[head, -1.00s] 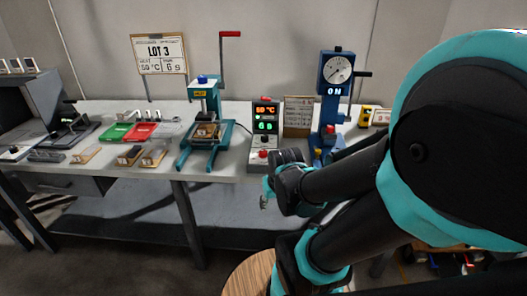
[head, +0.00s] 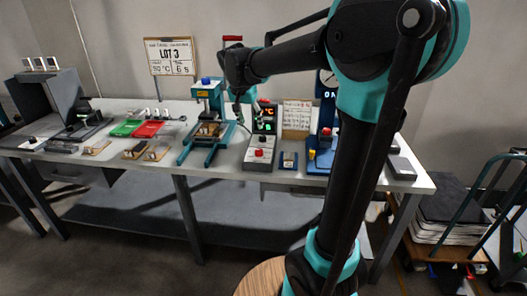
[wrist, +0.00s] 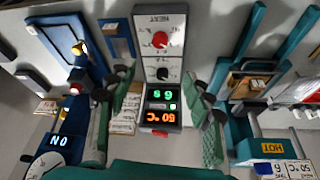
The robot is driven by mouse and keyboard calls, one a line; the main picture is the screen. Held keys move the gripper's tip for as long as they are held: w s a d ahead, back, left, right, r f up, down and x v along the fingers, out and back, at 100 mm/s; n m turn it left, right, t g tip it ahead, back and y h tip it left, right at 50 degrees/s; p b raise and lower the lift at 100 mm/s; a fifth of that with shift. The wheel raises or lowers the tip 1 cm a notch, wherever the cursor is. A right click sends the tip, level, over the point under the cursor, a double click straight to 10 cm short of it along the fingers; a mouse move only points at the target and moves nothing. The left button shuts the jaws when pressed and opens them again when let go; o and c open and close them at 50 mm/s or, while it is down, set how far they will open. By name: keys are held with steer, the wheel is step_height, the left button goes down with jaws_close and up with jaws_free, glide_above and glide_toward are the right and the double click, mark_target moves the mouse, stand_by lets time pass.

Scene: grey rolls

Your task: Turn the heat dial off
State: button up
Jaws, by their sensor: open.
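The control box (head: 260,138) stands on the bench, with lit displays on its upper part. Inverted in the wrist view, the displays (wrist: 160,107) read 50 °C and 6 s. A red knob (wrist: 160,40) sits on its pale panel beside the printed word HEAT; it also shows in the head view (head: 260,153). A smaller dial (wrist: 162,74) lies between the knob and the displays. My gripper (wrist: 160,84) is open and empty, its fingers apart on either side of the box in the wrist view. In the head view my gripper (head: 240,112) hangs by the box's upper left.
A teal press (head: 207,125) stands left of the box. A blue gauge stand (head: 322,150), partly hidden by my arm, is to the right. A small blue block (head: 288,160) lies between them. Bare bench (head: 225,168) shows in front.

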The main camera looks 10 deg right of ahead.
mark_target(259, 150)
steer(key=x, duration=1.7)
steer(key=shift+w, duration=0.15)
steer(key=c, duration=1.2)
